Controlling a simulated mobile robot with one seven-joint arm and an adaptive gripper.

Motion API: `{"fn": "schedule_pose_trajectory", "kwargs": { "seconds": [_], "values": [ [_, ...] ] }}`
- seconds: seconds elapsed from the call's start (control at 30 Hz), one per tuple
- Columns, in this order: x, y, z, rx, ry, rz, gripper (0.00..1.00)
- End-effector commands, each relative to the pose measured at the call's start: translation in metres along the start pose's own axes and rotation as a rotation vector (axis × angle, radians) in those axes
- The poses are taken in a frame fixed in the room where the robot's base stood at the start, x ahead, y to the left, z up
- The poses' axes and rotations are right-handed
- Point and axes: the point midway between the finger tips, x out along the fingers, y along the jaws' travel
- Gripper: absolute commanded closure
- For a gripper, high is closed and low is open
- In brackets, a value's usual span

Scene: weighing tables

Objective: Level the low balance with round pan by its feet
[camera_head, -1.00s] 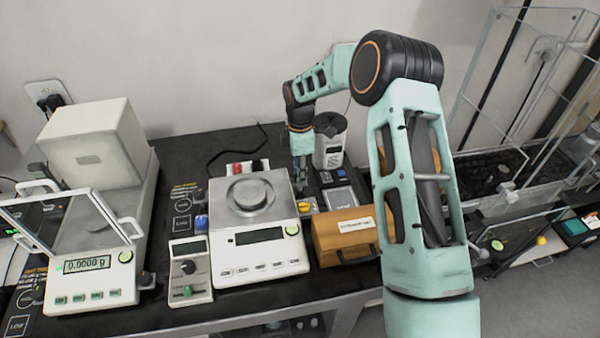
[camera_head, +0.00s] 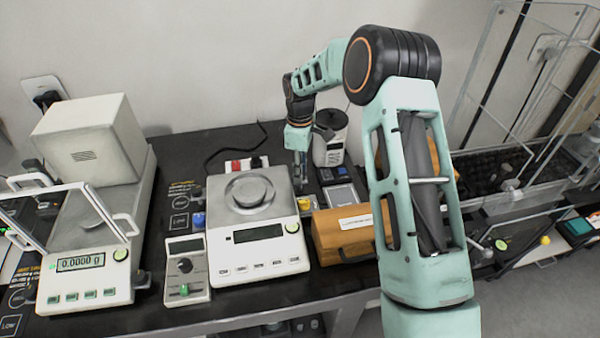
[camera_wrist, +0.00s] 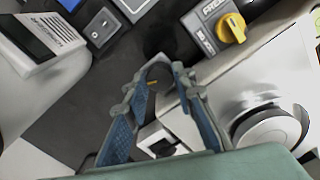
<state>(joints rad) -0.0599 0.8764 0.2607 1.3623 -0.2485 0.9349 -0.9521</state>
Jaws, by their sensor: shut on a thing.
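The low balance (camera_head: 225,258) with a round pan (camera_head: 250,190) stands in the middle of the bench. Its display (camera_head: 258,233) is dark. My gripper (camera_head: 300,183) points down beside the balance's back right side. In the wrist view my gripper (camera_wrist: 160,76) has its fingertips closed around a small dark round part, apparently a foot (camera_wrist: 157,72), close to the balance's white body. The fingers hide most of that part. The pan (camera_wrist: 270,130) shows at the right of the wrist view. I cannot make out a level bubble.
A taller balance (camera_head: 90,285) reading 0.0000 g stands left. A small meter (camera_head: 187,270) stands close to the low balance's left side, a wooden box (camera_head: 345,235) to its right. A white-and-grey device (camera_head: 330,140) is behind my gripper. A yellow knob (camera_wrist: 232,28) shows nearby.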

Motion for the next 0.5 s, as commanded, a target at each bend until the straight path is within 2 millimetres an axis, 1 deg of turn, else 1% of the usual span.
{"fn": "schedule_pose_trajectory", "kwargs": {
  "seconds": [0.2,0.5],
  "values": [
    [0.0002,0.0006,-0.0001,0.129,-0.001,0.003,1.00],
    [-0.0005,0.0004,0.0001,0.219,0.000,0.001,1.00]
  ]
}}
